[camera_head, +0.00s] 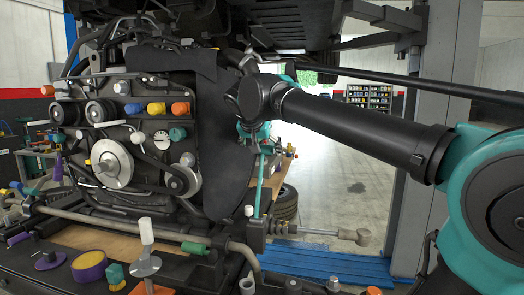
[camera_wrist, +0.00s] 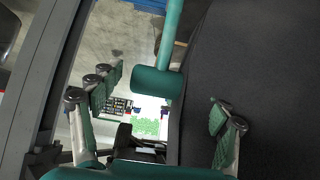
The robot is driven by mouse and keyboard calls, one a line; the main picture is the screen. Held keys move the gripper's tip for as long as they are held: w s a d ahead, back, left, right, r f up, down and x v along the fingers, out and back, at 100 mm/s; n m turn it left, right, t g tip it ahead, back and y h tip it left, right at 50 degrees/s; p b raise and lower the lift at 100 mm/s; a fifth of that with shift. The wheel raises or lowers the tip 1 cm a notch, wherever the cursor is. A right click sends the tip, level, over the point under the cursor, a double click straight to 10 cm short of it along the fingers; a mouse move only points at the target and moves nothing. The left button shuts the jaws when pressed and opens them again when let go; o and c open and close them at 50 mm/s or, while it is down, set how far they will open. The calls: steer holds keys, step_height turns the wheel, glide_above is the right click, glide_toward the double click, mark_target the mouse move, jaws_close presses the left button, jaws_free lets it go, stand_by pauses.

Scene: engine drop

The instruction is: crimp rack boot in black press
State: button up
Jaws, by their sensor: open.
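A small black block (camera_head: 256,236), which appears to be the press, sits on the metal rack rod (camera_head: 150,232) beside the engine. A thin teal lever (camera_head: 260,186) rises from it, leaning slightly right. In the wrist view a teal crossbar grip (camera_wrist: 157,81) caps the lever and lies between my fingers, closer to the left one, with no clear contact. My gripper (camera_wrist: 160,112) is open; in the head view it (camera_head: 252,130) is partly hidden by my wrist, near the lever's top. I cannot make out the rack boot separately.
A dark panel (camera_head: 222,150) stands close beside my gripper and fills the right of the wrist view. The engine (camera_head: 125,150) is at left. A blue platform (camera_head: 325,264) lies on the floor, with a metal post (camera_head: 440,80) at right. Knobs and small parts crowd the bench front.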

steer(key=shift+s+r, duration=0.1)
steer(key=v, duration=1.1)
steer(key=shift+s+r, duration=0.2)
steer(key=shift+s, duration=0.1)
steer(key=shift+a, duration=0.1)
